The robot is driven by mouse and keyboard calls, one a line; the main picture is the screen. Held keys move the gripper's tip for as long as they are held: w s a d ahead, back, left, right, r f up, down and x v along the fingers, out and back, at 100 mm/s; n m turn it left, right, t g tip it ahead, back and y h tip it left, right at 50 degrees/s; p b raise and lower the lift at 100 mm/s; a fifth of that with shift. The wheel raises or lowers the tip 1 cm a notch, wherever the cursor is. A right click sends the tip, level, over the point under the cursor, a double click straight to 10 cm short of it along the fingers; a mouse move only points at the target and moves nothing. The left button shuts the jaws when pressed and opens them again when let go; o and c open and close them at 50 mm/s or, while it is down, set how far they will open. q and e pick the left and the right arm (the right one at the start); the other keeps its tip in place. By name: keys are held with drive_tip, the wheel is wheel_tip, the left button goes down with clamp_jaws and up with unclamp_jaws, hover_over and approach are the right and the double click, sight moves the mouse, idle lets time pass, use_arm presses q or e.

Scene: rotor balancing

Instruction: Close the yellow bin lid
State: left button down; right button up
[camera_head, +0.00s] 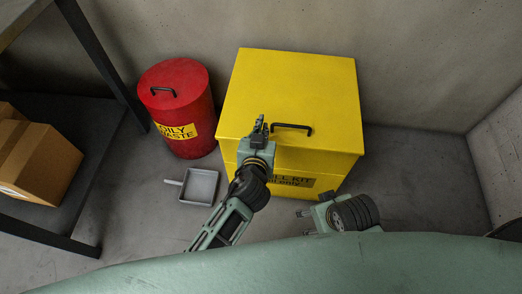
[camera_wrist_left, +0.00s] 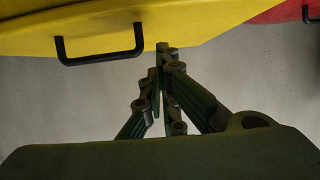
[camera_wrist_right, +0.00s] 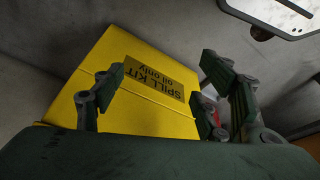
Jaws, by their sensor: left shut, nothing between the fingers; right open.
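The yellow bin (camera_head: 345,180) stands on the floor against the wall, with a black "SPILL KIT" label partly hidden by my left arm. Its yellow lid (camera_head: 290,85) lies flat over the top, with a seam along the front; I cannot tell whether a small gap remains. A black handle (camera_head: 292,127) is near the lid's front edge and also shows in the left wrist view (camera_wrist_left: 100,58). My left gripper (camera_head: 260,124) is shut and empty at the lid's front edge, left of the handle; contact is unclear. My right gripper (camera_head: 303,221) is open and empty, low in front of the bin.
A red round bin (camera_head: 180,85) marked "OILY WASTE" stands left of the yellow bin. A grey pan (camera_head: 200,186) lies on the floor before it. A cardboard box (camera_head: 45,160) sits on a dark shelf at the left. Floor right of the yellow bin is clear.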

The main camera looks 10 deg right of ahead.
use_arm(q)
drive_tip(key=f+v, duration=0.1)
drive_tip(key=v, duration=0.9)
drive_tip(key=shift+s+p, duration=0.2)
drive_tip(key=shift+p, duration=0.2)
use_arm(e)
wheel_tip(320, 180, down, 4)
drive_tip(key=shift+f, duration=0.1)
use_arm(q)
drive_tip(key=shift+a, duration=0.1)
